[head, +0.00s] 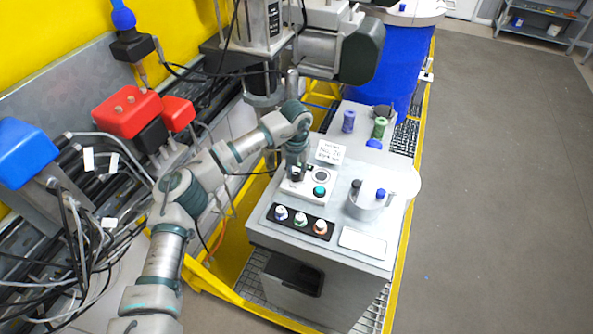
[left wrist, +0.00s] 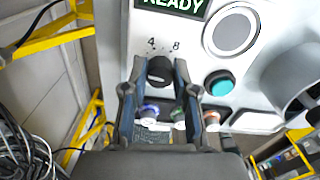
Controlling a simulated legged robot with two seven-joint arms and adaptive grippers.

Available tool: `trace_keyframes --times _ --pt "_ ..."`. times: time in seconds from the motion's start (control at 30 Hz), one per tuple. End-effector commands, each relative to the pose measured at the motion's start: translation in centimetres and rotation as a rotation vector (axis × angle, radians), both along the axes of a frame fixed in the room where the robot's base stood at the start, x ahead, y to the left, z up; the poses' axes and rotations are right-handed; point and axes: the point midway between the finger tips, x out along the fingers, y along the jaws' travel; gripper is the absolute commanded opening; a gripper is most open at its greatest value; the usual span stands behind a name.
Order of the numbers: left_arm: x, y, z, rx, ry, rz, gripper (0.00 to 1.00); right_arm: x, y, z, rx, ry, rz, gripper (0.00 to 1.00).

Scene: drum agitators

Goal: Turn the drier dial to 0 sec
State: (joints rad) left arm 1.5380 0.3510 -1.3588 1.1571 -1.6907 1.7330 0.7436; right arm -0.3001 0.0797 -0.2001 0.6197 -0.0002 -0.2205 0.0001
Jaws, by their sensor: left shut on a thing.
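The drier (head: 318,187) is a white panel box on top of a grey cabinet, with a round dark-ringed port and a teal button (head: 319,191). My left gripper (head: 297,173) reaches down onto its left part and hides the dial in the head view. In the left wrist view the dial (left wrist: 160,69) is a small black knob between the two fingers, which are shut on it. The marks 4 and 8 show above it; the 0 mark is not legible. A green READY display (left wrist: 172,4) is above. My right gripper is not in view.
In front of the drier is a black strip with several coloured-ring knobs (head: 301,219). A grey cup (head: 366,204) with bottles stands to the right, near a white pad (head: 362,244). A sign (head: 329,152) stands behind. Grey floor is clear at right.

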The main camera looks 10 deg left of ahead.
Motion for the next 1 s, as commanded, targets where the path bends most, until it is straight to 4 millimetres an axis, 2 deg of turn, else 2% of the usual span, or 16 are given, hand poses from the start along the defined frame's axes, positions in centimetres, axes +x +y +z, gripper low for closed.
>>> trace_keyframes --times 0.3,0.83,0.87,0.93,1.0 --pt "-0.06 -0.05 -0.07 0.000 0.002 0.113 0.00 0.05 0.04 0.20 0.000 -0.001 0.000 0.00" --pt "-0.08 -0.08 -0.13 0.000 0.003 0.133 0.00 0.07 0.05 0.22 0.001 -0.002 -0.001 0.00" --pt "-0.08 -0.08 -0.13 0.000 0.004 0.133 0.35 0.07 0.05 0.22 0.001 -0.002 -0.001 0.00" --pt "-0.07 -0.08 -0.12 0.000 0.003 0.133 0.53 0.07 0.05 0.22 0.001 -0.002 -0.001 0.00" --pt "-0.05 -0.07 -0.10 0.000 0.003 0.133 0.53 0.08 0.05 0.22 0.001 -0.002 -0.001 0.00"
